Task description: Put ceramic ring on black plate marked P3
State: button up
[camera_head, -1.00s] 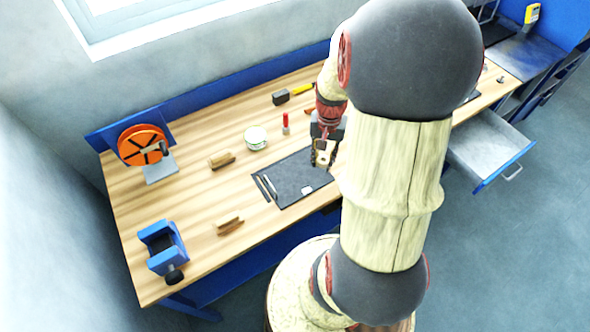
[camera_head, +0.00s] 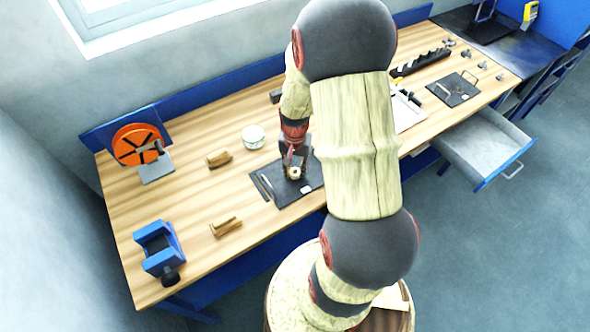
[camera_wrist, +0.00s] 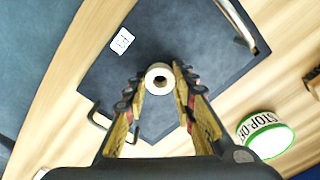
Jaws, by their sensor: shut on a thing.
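My gripper (camera_head: 293,174) is shut on the white ceramic ring (camera_wrist: 159,69), which sits between its fingertips (camera_wrist: 160,86) in the wrist view. The ring also shows as a small pale spot (camera_head: 295,172) in the head view. Both are over a black plate (camera_head: 299,198), which also fills the middle of the wrist view (camera_wrist: 172,25). The plate has a white label (camera_wrist: 122,40), whose marking I cannot read for certain, and metal handles at two sides. I cannot tell whether the ring touches the plate.
A white round tin with a green rim (camera_wrist: 266,134) stands beside the plate. Wooden blocks (camera_head: 219,159), a blue vise (camera_head: 160,250) and an orange reel (camera_head: 137,145) stand to the left. Another black plate (camera_head: 454,89) lies at the far right. An open drawer (camera_head: 478,153) juts from the bench.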

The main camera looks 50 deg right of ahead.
jog(key=shift+f, duration=0.15)
jog(key=o, duration=1)
notch_tip(320, 180, up, 12)
jog(key=p, duration=0.2)
jog(key=a+r+n+t, duration=0.2)
jog(key=a+r+n, duration=0.3)
jog(key=a+r, duration=0.7)
jog(key=s+a+r+n+t, duration=0.1)
jog(key=s+a+r+n, duration=0.1)
jog(key=a+r, duration=0.1)
jog(key=s+a+r+n+t, duration=0.1)
jog(key=s+a+r+n, duration=0.1)
jog(key=s+a+r, duration=0.1)
jog(key=s+a+r+n+t, duration=0.1)
jog(key=s+a+r+n, duration=0.1)
jog(key=a+r, duration=0.1)
jog(key=shift+s+a+r+n+t, duration=0.15)
jog(key=shift+s+a+r+n, duration=0.05)
jog(key=shift+a, duration=0.2)
jog(key=shift+s+a+r+n+t, duration=0.15)
jog(key=shift+s+a+n, duration=0.05)
jog(key=shift+a, duration=0.2)
